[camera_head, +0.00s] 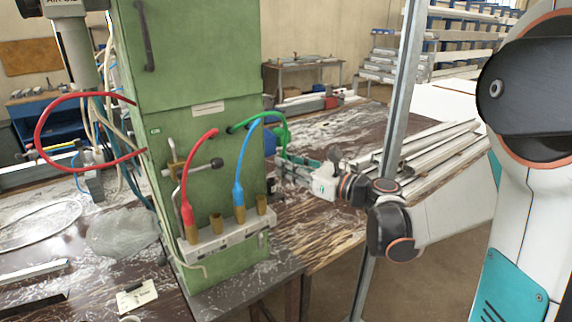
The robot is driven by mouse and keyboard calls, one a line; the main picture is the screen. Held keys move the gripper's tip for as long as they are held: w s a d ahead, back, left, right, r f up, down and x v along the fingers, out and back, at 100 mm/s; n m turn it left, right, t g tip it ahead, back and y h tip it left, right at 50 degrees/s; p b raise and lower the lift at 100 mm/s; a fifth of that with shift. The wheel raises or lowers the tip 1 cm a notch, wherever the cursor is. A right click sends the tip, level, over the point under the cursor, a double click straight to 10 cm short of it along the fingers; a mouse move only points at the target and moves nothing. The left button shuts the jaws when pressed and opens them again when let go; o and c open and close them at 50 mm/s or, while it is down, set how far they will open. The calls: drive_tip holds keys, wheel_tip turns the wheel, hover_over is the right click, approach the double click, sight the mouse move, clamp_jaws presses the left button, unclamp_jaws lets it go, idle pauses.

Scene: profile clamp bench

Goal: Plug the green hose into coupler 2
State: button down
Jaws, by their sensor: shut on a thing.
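The green hose (262,114) comes out of the green cabinet, arcs right and bends down at its free end. My gripper (283,163) is shut on that end, right of the cabinet and above the coupler block (225,238). The fingertips and hose tip are small and partly hidden. The block carries brass couplers in a row. The leftmost holds the red hose (187,212); the second from left (217,222) is empty. The third holds the blue hose (238,190); the rightmost (262,205) is empty. I cannot read any coupler numbers.
The green cabinet (205,60) stands left of my gripper. A lever with a black knob (216,163) sticks out between the red and blue hoses. A grey upright post (400,90) stands near my arm. Metal profiles (440,145) lie on the bench at right.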

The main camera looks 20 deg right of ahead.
drive_tip(key=s+d, duration=0.2)
drive_tip(key=s, duration=0.5)
drive_tip(key=shift+s+d, duration=0.3)
drive_tip(key=shift+s, duration=0.1)
idle(0.8)
drive_tip(key=shift+a, duration=0.1)
drive_tip(key=s+a+p, duration=0.1)
drive_tip(key=s+a, duration=0.2)
drive_tip(key=a, duration=0.6)
drive_tip(key=s+a, duration=0.3)
drive_tip(key=a, duration=0.6)
drive_tip(key=shift+s+a+r+p, duration=0.15)
drive_tip(key=shift+a+r+p, duration=0.1)
drive_tip(key=shift+a+p, duration=0.15)
idle(1.8)
idle(0.3)
drive_tip(key=shift+w+a+b, duration=0.3)
drive_tip(key=shift+w+a, duration=0.1)
drive_tip(key=shift+w, duration=0.85)
drive_tip(key=shift+w+a+b, duration=0.3)
drive_tip(key=shift+w+a, duration=0.05)
drive_tip(key=shift+w, duration=0.9)
drive_tip(key=shift+w+a+b, duration=0.3)
drive_tip(key=shift+w+a, duration=0.1)
drive_tip(key=shift+w, duration=0.85)
